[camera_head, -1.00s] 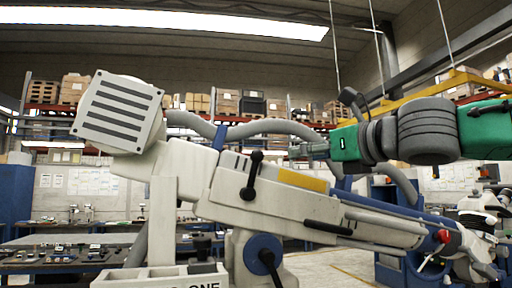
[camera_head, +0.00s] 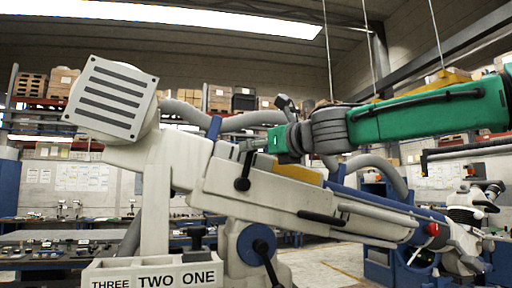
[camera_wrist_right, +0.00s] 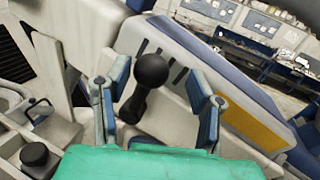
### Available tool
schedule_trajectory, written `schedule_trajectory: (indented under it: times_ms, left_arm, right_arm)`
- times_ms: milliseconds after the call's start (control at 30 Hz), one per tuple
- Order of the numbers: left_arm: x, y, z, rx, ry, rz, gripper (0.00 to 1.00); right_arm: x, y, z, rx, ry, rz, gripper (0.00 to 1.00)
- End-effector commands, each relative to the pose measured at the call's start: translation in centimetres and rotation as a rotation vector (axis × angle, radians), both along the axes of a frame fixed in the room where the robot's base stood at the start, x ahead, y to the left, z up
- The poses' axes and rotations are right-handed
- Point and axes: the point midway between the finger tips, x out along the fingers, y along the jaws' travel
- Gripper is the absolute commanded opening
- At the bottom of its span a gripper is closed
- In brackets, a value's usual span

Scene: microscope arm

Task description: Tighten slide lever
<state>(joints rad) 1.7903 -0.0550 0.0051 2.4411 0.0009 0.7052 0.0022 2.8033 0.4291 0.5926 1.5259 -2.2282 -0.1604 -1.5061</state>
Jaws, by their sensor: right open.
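The white microscope arm (camera_head: 300,205) slopes across the head view. A black lever with a ball knob (camera_head: 243,170) sits on its side; I take it as the slide lever. My right gripper (camera_head: 250,145) is just above this lever. In the right wrist view, the black lever (camera_wrist_right: 148,78) shows between the two fingers of my right gripper (camera_wrist_right: 160,85), which are open and spread on both sides. I see a gap on each side; contact is not visible. My left gripper is not in view.
Another black lever sits on a blue hub (camera_head: 257,243) below. A red knob (camera_head: 433,229) is at the right end. A box labelled THREE TWO ONE (camera_head: 150,278) stands lower left. A yellow panel (camera_head: 298,173) lies close right of the gripper.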

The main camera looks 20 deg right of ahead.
Motion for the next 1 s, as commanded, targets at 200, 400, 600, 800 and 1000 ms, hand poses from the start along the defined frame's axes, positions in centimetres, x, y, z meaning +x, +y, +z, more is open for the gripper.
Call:
schedule_trajectory:
  times_ms: [200, 400, 600, 800, 1000]
  left_arm:
    - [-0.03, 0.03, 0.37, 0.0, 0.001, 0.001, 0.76]
    - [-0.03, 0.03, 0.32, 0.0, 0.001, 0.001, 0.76]
    - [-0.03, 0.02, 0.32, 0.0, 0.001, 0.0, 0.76]
    - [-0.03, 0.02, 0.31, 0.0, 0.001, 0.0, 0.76]
    - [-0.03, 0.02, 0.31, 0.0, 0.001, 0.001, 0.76]
  right_arm:
    - [0.85, 0.36, 0.02, 0.0, -0.001, 0.001, 0.49]
    - [0.89, -0.03, -0.08, 0.003, 0.0, 0.0, 0.49]
    - [0.9, -0.17, -0.14, 0.003, 0.0, 0.0, 0.0]
    - [0.92, -0.06, -0.19, 0.001, 0.001, -0.002, 0.0]
    - [1.02, 0.01, -0.25, -0.003, 0.002, -0.001, 0.0]
